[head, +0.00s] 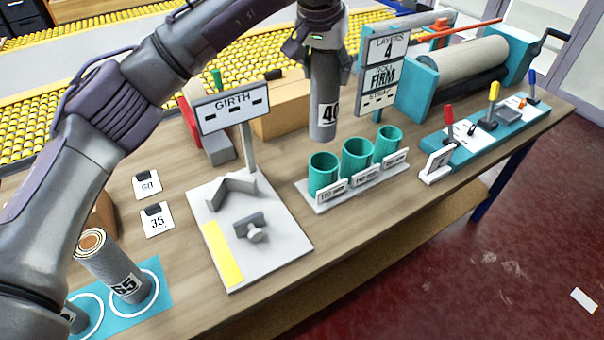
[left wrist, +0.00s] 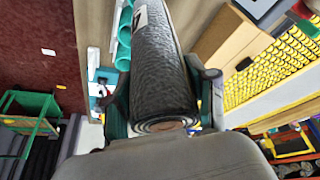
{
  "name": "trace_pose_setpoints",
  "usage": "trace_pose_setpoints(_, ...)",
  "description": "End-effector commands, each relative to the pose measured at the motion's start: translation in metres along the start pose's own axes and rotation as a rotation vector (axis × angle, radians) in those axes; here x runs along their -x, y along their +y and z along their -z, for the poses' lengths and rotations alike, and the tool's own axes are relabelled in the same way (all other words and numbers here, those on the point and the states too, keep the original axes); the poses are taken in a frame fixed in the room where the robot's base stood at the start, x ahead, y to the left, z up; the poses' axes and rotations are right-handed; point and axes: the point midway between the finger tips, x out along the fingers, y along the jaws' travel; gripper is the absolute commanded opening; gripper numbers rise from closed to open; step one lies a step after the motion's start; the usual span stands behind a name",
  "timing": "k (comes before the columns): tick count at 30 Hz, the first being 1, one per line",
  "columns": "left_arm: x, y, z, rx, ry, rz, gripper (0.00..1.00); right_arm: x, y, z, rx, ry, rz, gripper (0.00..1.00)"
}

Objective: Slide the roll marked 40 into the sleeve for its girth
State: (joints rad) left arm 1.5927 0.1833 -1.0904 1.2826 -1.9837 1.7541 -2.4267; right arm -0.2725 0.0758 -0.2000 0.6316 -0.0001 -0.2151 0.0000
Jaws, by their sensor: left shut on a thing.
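My left gripper (head: 318,42) is shut on the grey roll marked 40 (head: 323,95), gripping its upper part. The roll hangs nearly upright, its lower end in the air just above the sleeves in the head view. Three teal sleeves stand in a row on a white base: left (head: 323,176), middle (head: 356,160) and right (head: 387,145). Their front labels are too small to read. In the left wrist view the roll (left wrist: 160,75) lies between the fingers, with the sleeves (left wrist: 123,42) beyond it. My right gripper is not in view.
A GIRTH sign (head: 231,107) with dashes stands over a white gauge plate (head: 290,245). A LAYERS 4, FIRM sign (head: 383,75) and a roller machine stand behind the sleeves. A teal lever panel (head: 490,130) is at right.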

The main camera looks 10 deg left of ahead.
Motion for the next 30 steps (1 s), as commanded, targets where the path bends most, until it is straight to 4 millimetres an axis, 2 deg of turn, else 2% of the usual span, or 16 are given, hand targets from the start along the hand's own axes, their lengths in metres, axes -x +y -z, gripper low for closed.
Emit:
trace_pose_setpoints(1, 0.000, 0.008, 0.000, -0.013, 0.000, -0.005, 0.01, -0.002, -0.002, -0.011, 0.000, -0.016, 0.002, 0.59)
trace_pose_setpoints(5, -0.012, 0.014, -0.006, -0.024, -0.005, -0.011, 0.01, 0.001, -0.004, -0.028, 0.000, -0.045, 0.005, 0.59)
trace_pose_setpoints(10, -0.052, 0.014, -0.023, -0.022, -0.008, -0.013, 0.01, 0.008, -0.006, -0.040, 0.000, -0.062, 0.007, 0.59)
trace_pose_setpoints(15, -0.092, 0.014, -0.040, -0.021, -0.007, -0.013, 0.01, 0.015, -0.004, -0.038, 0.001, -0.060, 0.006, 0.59)
trace_pose_setpoints(18, -0.108, 0.014, -0.046, -0.021, -0.004, -0.012, 0.01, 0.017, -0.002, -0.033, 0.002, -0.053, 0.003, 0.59)
trace_pose_setpoints(25, -0.128, 0.014, -0.054, -0.020, -0.002, -0.012, 0.01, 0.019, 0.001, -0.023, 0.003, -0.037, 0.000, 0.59)
trace_pose_setpoints(30, -0.152, 0.014, -0.064, -0.020, -0.004, -0.013, 0.01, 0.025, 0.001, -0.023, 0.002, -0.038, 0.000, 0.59)
